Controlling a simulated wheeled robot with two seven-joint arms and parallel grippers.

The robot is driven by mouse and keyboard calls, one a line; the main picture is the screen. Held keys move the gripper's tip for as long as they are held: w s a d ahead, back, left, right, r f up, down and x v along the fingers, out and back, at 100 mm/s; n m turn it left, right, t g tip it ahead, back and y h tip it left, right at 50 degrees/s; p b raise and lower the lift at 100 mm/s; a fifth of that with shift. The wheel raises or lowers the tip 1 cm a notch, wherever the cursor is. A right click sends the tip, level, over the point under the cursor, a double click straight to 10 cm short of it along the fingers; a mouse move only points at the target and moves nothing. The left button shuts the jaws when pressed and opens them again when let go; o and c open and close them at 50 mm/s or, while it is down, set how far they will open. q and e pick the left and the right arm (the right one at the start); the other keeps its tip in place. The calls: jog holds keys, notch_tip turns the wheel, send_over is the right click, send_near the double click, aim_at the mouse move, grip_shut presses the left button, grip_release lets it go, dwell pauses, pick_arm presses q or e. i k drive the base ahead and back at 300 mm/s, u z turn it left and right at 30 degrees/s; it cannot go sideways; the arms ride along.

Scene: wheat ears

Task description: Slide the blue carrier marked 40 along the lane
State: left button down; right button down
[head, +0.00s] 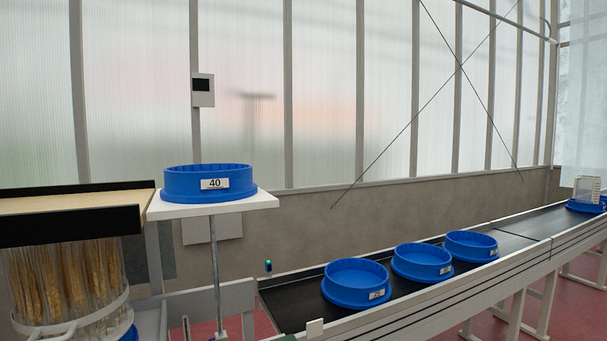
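The blue carrier marked 40 (180,186) is a round, shallow tub with a white label on its front. It sits upright on a small white platform (255,199) on a grey post, at the left of the head view. The lane, a dark conveyor (294,305) with light side rails, starts lower and to the right of the platform and runs away to the far right. The carrier is apart from the lane. Neither of my grippers shows in the head view.
Several other blue carriers stand on the lane, the nearest one (340,292) by its near end. A wooden-topped shelf with a black edge (70,238) is left of the platform, above bundled wheat ears (68,280). A translucent panelled wall stands behind.

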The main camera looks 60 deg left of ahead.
aim_at(210, 180)
jog(key=u, duration=0.05)
jog(key=i, duration=0.3)
jog(key=u, duration=4)
jog(key=k, duration=0.5)
jog(key=z, duration=0.3)
